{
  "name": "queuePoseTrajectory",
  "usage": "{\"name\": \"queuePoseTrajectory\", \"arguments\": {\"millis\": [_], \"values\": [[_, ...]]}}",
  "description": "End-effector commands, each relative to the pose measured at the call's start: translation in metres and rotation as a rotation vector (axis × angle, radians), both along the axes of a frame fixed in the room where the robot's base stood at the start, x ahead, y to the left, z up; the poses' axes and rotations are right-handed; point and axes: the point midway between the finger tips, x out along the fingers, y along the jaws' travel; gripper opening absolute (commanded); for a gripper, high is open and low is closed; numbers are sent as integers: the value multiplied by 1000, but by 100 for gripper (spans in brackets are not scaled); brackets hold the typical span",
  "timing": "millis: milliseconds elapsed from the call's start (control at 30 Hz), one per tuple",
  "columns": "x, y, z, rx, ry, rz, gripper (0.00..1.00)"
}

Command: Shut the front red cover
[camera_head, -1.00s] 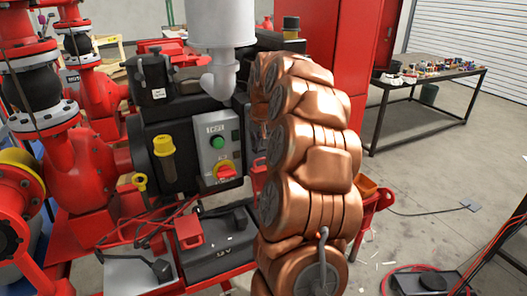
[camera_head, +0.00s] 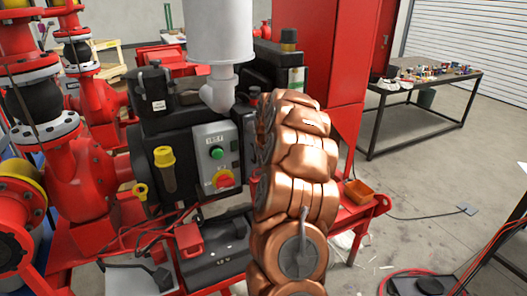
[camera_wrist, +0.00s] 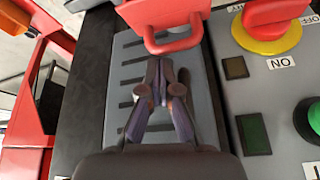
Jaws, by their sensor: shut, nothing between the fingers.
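My gripper (camera_wrist: 160,66) is shut and empty in the wrist view. Its tips are just short of a red cover (camera_wrist: 158,15) with a looped grip, at the top of the picture above a grey slotted face (camera_wrist: 130,60). I cannot tell whether the tips touch it. In the head view, my copper-coloured arm hides the gripper and this cover. Another red cover (camera_head: 188,240) stands raised on the dark battery box (camera_head: 215,252) at the lower middle. I cannot tell for certain which one is the front cover.
A grey switch panel (camera_head: 217,160) with a green button and red-yellow knob is close beside my gripper; the knob (camera_wrist: 275,18) shows in the wrist view. An orange bin (camera_head: 359,192) is at right, with open floor beyond.

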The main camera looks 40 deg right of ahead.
Motion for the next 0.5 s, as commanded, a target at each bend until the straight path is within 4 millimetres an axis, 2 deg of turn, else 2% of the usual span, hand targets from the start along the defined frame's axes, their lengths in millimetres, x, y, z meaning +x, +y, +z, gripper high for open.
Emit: {"name": "queuePoseTrajectory", "arguments": {"millis": [200, 500], "values": [[5, -3, -11, 1, 0, 0, 0], [5, -3, -12, 0, -1, -1, 0]]}}
